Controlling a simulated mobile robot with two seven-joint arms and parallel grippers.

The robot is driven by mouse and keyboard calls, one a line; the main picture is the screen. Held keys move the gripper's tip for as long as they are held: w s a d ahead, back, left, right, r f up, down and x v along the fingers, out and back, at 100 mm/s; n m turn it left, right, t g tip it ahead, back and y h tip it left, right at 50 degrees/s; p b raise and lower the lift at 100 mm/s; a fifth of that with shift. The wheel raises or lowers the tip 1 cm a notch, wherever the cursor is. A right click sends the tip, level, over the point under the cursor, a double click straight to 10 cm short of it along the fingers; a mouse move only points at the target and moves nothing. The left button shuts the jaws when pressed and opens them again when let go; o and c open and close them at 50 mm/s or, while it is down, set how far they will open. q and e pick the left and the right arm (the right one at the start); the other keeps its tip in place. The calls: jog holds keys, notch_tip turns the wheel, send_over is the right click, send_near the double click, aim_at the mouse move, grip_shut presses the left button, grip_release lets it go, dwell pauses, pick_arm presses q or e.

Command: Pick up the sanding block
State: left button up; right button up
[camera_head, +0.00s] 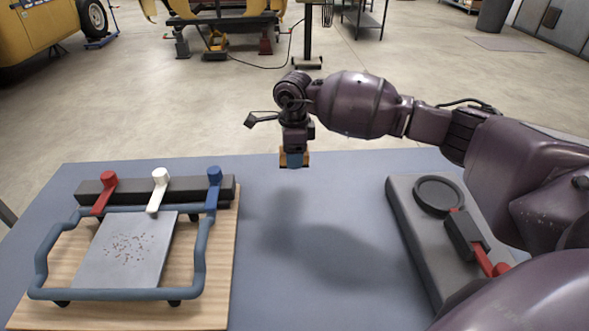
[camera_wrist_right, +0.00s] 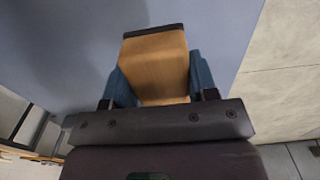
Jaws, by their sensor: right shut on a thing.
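The sanding block is a wood-coloured block with a dark strip along its far end; it shows in the right wrist view (camera_wrist_right: 155,62). In the head view only small orange-brown edges of the sanding block (camera_head: 307,158) show beside the fingers. My right gripper (camera_head: 294,160) is shut on the block, with a blue finger on each side of it, and holds it above the back part of the blue-grey table (camera_head: 330,200). The fingers also show in the right wrist view (camera_wrist_right: 156,85). My left gripper is in no view.
A wooden board (camera_head: 215,260) at the left carries a blue frame (camera_head: 120,294), a speckled grey plate (camera_head: 128,250) and red, white and blue levers. The table's middle is clear.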

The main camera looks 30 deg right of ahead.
notch_tip(320, 180, up, 12)
jog(key=shift+r+p, duration=0.2)
jog(key=shift+p, duration=0.1)
